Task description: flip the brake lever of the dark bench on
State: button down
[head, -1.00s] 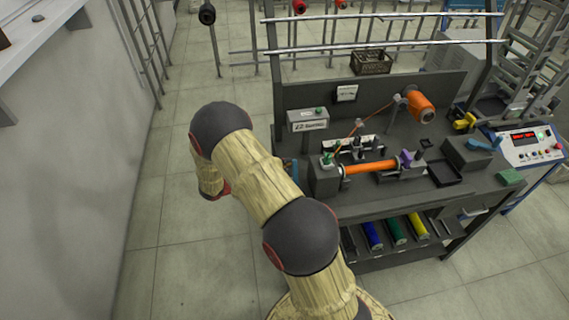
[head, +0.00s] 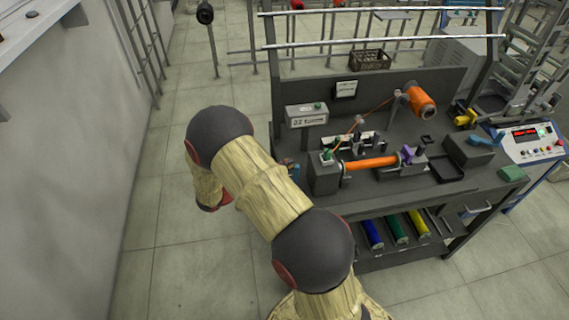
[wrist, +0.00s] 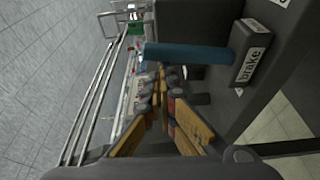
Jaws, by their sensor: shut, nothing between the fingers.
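The dark bench (head: 440,196) stands right of my arm in the head view. Its brake lever shows as a small blue piece (head: 294,169) at the bench's left end, partly behind my arm. In the wrist view the blue brake lever (wrist: 188,53) reaches left from a dark box (wrist: 243,48) labelled "brake". My gripper (wrist: 164,84) is shut and empty, its fingertips close below the lever in the picture. I cannot tell whether they touch it.
The bench carries an orange bobbin (head: 370,163), an orange spool (head: 420,101) and a dark tray (head: 446,170). Coloured rolls (head: 396,230) lie on its lower shelf. A blue-framed bench with a control panel (head: 532,142) stands at right. The floor (head: 165,215) left of my arm is clear.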

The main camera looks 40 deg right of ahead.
jog(key=shift+s+a, duration=0.55)
jog(key=shift+s, duration=0.3)
jog(key=shift+s, duration=0.15)
